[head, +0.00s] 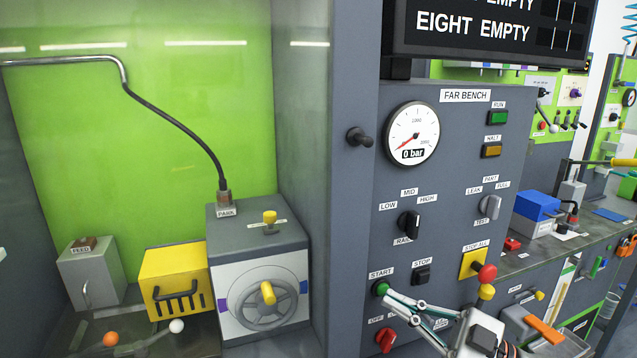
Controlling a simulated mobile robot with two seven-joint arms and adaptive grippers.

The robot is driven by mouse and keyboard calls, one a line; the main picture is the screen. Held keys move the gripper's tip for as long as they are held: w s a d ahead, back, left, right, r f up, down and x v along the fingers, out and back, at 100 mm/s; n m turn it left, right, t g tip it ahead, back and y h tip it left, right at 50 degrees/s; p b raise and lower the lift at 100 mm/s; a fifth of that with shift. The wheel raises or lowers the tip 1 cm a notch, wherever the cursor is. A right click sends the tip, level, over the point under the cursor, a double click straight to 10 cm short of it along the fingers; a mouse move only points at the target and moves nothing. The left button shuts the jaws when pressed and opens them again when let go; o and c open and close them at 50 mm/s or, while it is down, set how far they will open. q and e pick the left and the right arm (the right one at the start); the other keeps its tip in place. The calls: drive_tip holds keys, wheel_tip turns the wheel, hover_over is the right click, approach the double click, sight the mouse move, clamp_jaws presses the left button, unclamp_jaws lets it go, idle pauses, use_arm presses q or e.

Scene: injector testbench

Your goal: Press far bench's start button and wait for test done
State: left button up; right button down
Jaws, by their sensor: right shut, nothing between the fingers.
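The far bench panel (450,170) carries the label FAR BENCH. Its green start button (381,288) sits under the START label at the panel's lower left. My right gripper (389,293) is shut and empty, with its fingertips at the start button's right edge. I cannot tell whether they touch or press it. The gauge (412,134) reads 0 bar. The RUN lamp (499,117) looks green and the HALT lamp (492,150) amber-brown; I cannot tell if either is lit. My left gripper is not in view.
A black stop button (422,275) and a red switch (386,340) are close to the gripper. A red stop-all knob (486,272) on a yellow plate is to the right. The test chamber at left holds a yellow box (172,282) and a grey unit with a wheel (262,291).

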drive_tip(key=shift+w+a, duration=0.1)
drive_tip(key=shift+w, duration=0.25)
idle(0.4)
drive_tip(key=shift+s+d+p, duration=0.3)
drive_tip(key=shift+s+p, duration=0.1)
drive_tip(key=shift+s, duration=0.45)
drive_tip(key=s+d+p, duration=0.1)
drive_tip(key=s+d, duration=0.1)
drive_tip(key=s, duration=0.3)
drive_tip(key=shift+s+p, duration=0.3)
drive_tip(key=shift+s, duration=0.05)
idle(0.3)
